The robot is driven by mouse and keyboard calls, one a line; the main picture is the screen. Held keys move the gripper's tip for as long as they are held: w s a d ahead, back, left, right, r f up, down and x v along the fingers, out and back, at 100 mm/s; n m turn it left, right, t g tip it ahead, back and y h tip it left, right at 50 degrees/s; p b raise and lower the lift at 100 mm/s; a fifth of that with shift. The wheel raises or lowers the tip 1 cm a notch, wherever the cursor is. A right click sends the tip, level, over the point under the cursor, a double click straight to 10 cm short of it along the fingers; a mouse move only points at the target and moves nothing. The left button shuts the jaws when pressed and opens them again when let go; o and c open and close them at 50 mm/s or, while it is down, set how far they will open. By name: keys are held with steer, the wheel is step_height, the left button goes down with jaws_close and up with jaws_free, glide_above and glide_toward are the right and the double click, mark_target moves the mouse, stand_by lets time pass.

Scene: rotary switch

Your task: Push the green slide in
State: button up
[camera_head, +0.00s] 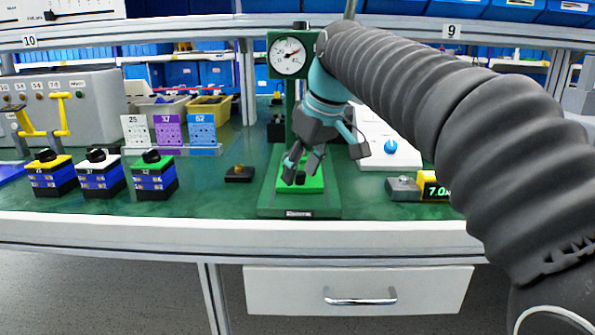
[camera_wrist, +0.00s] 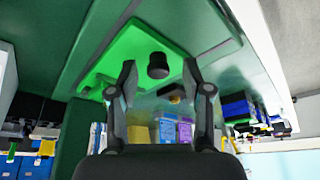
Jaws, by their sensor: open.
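The green slide (camera_head: 316,182) is a bright green plate low on the dark green gauge stand (camera_head: 270,200), with a small black knob (camera_head: 300,179) on it. In the wrist view the slide (camera_wrist: 125,50) shows with its black knob (camera_wrist: 158,66) upright between the finger ends. My gripper (camera_head: 301,166) hangs over the slide, fingers pointing down, and covers part of it. In the wrist view my gripper (camera_wrist: 159,76) is open and empty, one finger on each side of the knob. I cannot tell whether a finger touches it.
A round dial (camera_head: 290,56) tops the stand close to my arm. A white panel with a blue knob (camera_head: 390,146) is at right, near a yellow display (camera_head: 434,190). Left are a small black block (camera_head: 239,174) and blue-black boxes (camera_head: 153,178).

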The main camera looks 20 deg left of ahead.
mark_target(300, 166)
steer(key=shift+f, duration=0.1)
jaws_close()
steer(key=shift+w, duration=0.1)
steer(key=w+p, duration=0.2)
steer(key=w+a+p, duration=0.1)
steer(key=shift+w+r, duration=0.15)
steer(key=shift+r, duration=0.1)
steer(key=shift+w+f, duration=0.15)
steer(key=shift+w, duration=0.1)
jaws_free()
steer(key=shift+a, duration=0.1)
